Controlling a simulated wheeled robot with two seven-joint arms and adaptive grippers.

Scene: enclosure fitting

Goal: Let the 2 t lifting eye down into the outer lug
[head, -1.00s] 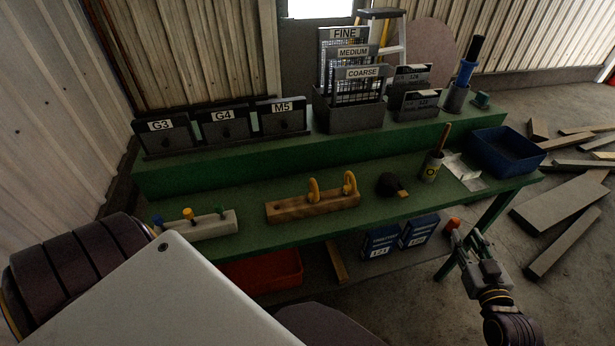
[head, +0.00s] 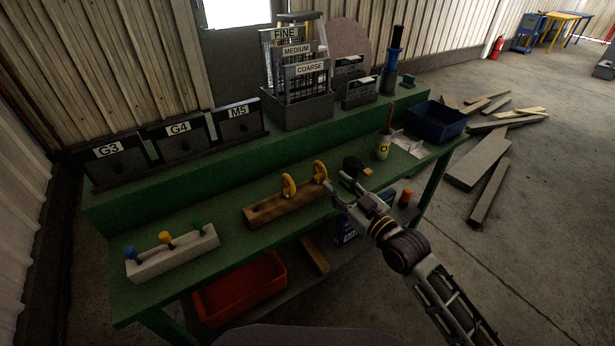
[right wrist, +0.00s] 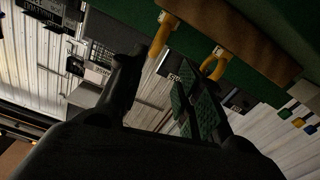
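Two yellow lifting eyes, a left one (head: 288,186) and a right one (head: 319,171), stand upright in a wooden block (head: 268,210) on the green bench. No readable mark shows which is the 2 t one. My right gripper (head: 341,185) is open and empty, just right of the right eye and apart from it. In the right wrist view the spread fingers (right wrist: 158,70) point toward the eyes, which show beyond the fingertips (right wrist: 160,36) and (right wrist: 213,62). I cannot make out the outer lug in either view. My left gripper is not in view.
A pale block (head: 172,254) with blue, yellow and green knobs stands left on the bench. A red tray (head: 240,287) is below. Planks lie on the floor.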

